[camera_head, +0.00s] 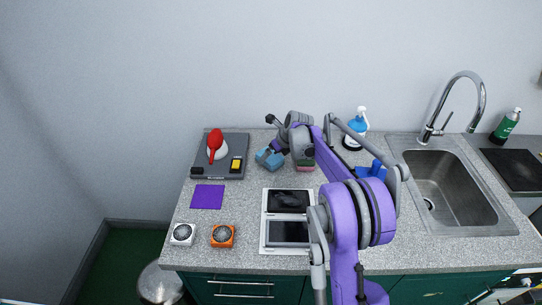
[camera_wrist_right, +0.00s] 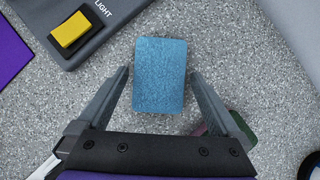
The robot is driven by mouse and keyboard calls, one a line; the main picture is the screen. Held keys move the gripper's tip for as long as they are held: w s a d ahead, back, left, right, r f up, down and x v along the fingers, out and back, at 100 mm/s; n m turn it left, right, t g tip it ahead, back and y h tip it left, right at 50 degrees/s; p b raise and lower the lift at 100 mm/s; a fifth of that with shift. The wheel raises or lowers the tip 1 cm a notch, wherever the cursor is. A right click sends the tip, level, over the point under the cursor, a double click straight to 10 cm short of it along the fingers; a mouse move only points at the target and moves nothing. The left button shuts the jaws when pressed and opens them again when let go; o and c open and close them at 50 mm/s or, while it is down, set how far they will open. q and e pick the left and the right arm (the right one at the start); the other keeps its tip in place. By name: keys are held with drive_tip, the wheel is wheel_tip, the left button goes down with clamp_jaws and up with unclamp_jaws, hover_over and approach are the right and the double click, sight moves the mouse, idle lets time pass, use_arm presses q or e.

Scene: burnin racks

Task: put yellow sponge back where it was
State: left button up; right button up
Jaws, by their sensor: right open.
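I see no clearly yellow sponge in either view. My right gripper (camera_head: 277,147) is over the back of the grey speckled counter, its arm reaching across from the front. In the right wrist view its two fingers (camera_wrist_right: 160,90) are apart, one on each side of a light blue sponge-like block (camera_wrist_right: 162,72). The same blue block (camera_head: 267,160) shows in the head view. Neither finger clearly touches it. A green and pink block (camera_head: 305,167) lies just to the right, partly hidden behind the right finger in the wrist view (camera_wrist_right: 238,124). My left gripper is out of view.
A dark device (camera_head: 235,145) with a yellow light switch (camera_wrist_right: 70,34) and a red-topped item stands left. A purple mat (camera_head: 207,197), white-framed panels (camera_head: 265,235) and two small knobbed boxes lie nearer. A blue pump bottle (camera_head: 357,127) and sink (camera_head: 455,190) are right.

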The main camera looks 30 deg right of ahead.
drive_tip(key=v, duration=1.1)
drive_tip(key=s+a+f+n, duration=0.1)
drive_tip(key=s+a+n, duration=0.5)
drive_tip(key=s+n, duration=0.1)
drive_tip(key=s+a+f+n, duration=0.1)
drive_tip(key=s+a+n, duration=0.6)
drive_tip(key=s+n, duration=0.1)
drive_tip(key=s+a+f+n+h, duration=0.1)
drive_tip(key=s+a+n, duration=0.5)
drive_tip(key=s+n, duration=0.1)
drive_tip(key=shift+s+a+f+n+g, duration=0.1)
drive_tip(key=shift+s+a+n+g, duration=0.2)
drive_tip(key=shift+n, duration=0.3)
drive_tip(key=s+a+f+n, duration=0.2)
drive_tip(key=s+f+n, duration=0.4)
drive_tip(key=s+n, duration=0.4)
drive_tip(key=shift+a, duration=0.4)
